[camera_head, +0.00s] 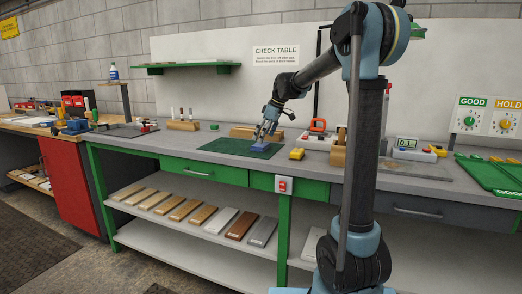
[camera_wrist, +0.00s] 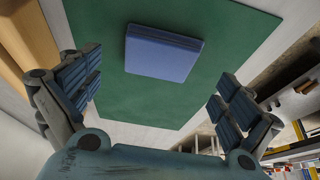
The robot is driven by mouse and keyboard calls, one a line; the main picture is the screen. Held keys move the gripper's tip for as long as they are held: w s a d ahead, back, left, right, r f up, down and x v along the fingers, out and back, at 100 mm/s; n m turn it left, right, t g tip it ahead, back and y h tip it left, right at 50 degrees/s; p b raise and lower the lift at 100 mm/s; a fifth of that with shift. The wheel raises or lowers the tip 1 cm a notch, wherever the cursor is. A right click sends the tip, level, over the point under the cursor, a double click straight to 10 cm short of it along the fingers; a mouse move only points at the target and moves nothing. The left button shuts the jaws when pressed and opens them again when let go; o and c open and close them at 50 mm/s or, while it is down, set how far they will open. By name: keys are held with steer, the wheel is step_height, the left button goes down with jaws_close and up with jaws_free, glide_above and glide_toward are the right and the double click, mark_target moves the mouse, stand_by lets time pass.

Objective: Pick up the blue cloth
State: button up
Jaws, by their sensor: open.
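The blue cloth (camera_wrist: 163,54) is a folded, flat square pad lying on the green mat (camera_wrist: 120,100) in the wrist view. In the head view the cloth (camera_head: 260,147) shows as a small blue patch on the mat (camera_head: 228,147), just below my gripper (camera_head: 267,131). In the wrist view my gripper (camera_wrist: 155,98) is open, with its two fingers spread wide to the left and right of the cloth. Nothing is between the fingertips, and the cloth lies apart from them, farther out. The cloth is fully visible in the wrist view.
A yellow object (camera_head: 297,153) lies right of the mat. A wooden block (camera_head: 243,132) stands behind it, and an orange-red tool (camera_head: 318,125) is at the back. A digital gauge (camera_head: 407,142) stands farther right.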

steer(key=shift+x, duration=1.6)
steer(key=c, duration=1)
steer(key=shift+c, duration=0.2)
step_height(320, 180, up, 10)
steer(key=shift+r, duration=0.1)
steer(key=o, duration=0.4)
steer(key=c, duration=0.4)
